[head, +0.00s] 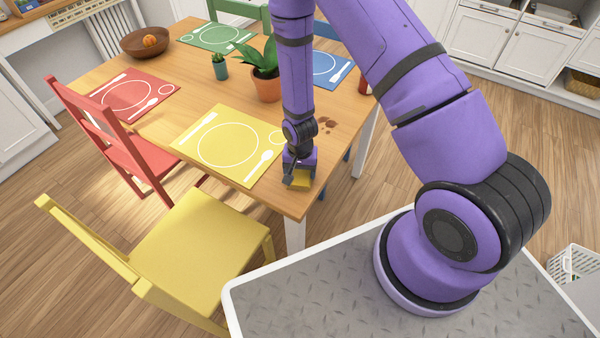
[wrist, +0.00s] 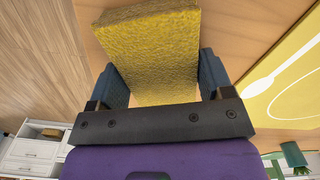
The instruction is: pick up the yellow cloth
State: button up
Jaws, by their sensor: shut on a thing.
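The yellow cloth (head: 300,180) is a small, thick yellow block with a rough surface near the front corner of the wooden table. My gripper (head: 297,178) points down over it. In the wrist view the cloth (wrist: 152,50) fills the space between the two fingers of my gripper (wrist: 158,78), which are shut on its sides. I cannot tell whether the cloth touches the table or is just above it.
A yellow placemat (head: 225,146) lies left of my gripper. Brown stains (head: 328,123) mark the wooden table (head: 300,205) behind it. A potted plant (head: 266,85) stands farther back. A yellow chair (head: 195,250) and a red chair (head: 125,145) stand along the near and left sides.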

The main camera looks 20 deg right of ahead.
aim_at(300, 171)
jog(key=shift+r, duration=0.1)
notch_tip(300, 171, up, 10)
dwell(0.7)
